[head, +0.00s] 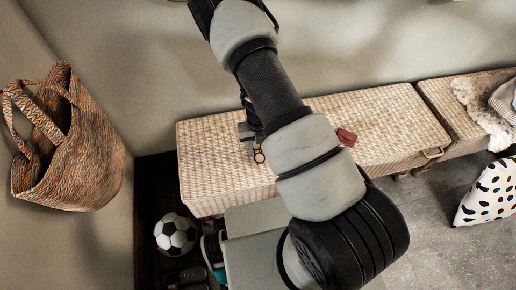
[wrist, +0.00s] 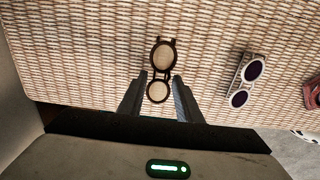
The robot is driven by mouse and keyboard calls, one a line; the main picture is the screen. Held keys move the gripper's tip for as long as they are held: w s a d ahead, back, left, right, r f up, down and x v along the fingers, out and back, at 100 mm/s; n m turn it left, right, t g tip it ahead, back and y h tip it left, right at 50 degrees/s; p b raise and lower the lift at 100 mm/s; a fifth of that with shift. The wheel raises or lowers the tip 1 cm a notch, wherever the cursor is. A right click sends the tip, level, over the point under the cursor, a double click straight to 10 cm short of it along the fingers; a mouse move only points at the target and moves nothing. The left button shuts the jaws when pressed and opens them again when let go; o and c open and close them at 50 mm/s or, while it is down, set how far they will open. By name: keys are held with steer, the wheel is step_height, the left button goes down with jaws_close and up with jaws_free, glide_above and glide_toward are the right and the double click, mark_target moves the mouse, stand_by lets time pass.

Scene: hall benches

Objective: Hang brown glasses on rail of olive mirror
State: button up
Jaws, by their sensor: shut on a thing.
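The brown glasses (wrist: 162,56) have a dark brown frame and pale see-through round lenses. In the wrist view they stand lengthwise between the two dark fingers of my gripper (wrist: 158,88), which is shut on them near the middle. In the head view the glasses (head: 259,156) show small below my gripper (head: 253,141), over the left part of the wicker bench. I cannot tell whether they touch the bench top. The olive mirror and its rail are in neither view.
White glasses with purple lenses (wrist: 246,82) lie on the wicker bench (head: 385,125), right of my gripper. A red item (head: 346,137) lies farther right. A woven bag (head: 75,150) hangs at left. A football (head: 175,234) and shoes (head: 186,276) sit low at left.

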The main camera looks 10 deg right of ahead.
steer(key=shift+r+p, duration=2.85)
steer(key=shift+r, duration=0.55)
steer(key=shift+f, duration=0.1)
